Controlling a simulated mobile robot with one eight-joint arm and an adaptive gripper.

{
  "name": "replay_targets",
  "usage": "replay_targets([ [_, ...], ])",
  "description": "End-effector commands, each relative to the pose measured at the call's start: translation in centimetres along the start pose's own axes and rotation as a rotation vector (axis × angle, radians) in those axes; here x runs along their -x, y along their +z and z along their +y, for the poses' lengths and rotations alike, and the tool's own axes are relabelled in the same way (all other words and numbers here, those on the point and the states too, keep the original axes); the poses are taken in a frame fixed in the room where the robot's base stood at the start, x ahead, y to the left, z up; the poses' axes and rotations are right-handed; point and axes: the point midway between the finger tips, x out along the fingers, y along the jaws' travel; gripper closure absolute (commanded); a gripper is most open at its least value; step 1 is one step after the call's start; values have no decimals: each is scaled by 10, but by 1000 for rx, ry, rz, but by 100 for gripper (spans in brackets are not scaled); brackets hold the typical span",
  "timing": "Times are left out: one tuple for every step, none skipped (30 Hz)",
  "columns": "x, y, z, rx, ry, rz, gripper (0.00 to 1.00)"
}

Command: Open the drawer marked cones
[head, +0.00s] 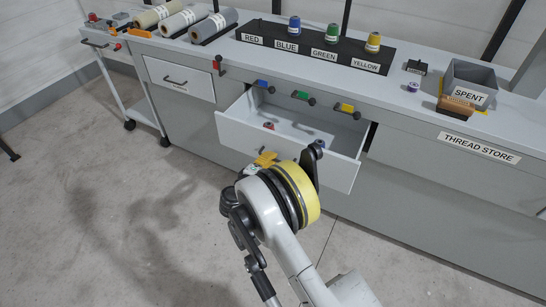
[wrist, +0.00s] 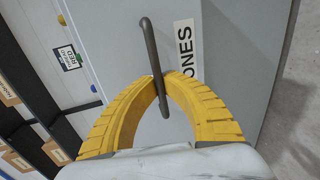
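The cones drawer (head: 341,172) is pulled out from the grey cabinet, and its inside shows. In the wrist view its pale front (wrist: 235,60) carries a label (wrist: 185,52), of which "ONES" is readable. My gripper (head: 264,158) is at the drawer front in the head view. In the wrist view the yellow fingers of my gripper (wrist: 160,78) meet around the dark bar handle (wrist: 150,45), one on each side. The fingers look closed on the handle. My wrist hides part of the drawer front in the head view.
A red spool (head: 268,126) and a blue piece lie in the drawer. Another drawer (head: 180,79) at left is shut. Above are colored hooks, a black spool rack (head: 300,52) and a SPENT bin (head: 470,84). A trolley (head: 128,90) stands left. The floor in front is clear.

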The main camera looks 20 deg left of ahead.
Motion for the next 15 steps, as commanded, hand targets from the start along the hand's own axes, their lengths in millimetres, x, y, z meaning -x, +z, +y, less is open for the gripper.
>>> replay_targets([
  [1,0,0,0,0,0,100],
  [1,0,0,0,1,0,100],
  [1,0,0,0,1,0,100],
  [2,0,0,0,1,0,100],
  [2,0,0,0,1,0,100],
  [2,0,0,1,1,0,100],
  [2,0,0,1,1,0,100],
  [2,0,0,1,1,0,100],
  [2,0,0,1,1,0,100],
  [2,0,0,1,1,0,100],
  [2,0,0,1,1,0,100],
  [2,0,0,1,1,0,100],
  [2,0,0,1,1,0,100],
  [2,0,0,1,1,0,85],
  [2,0,0,1,1,0,72],
])
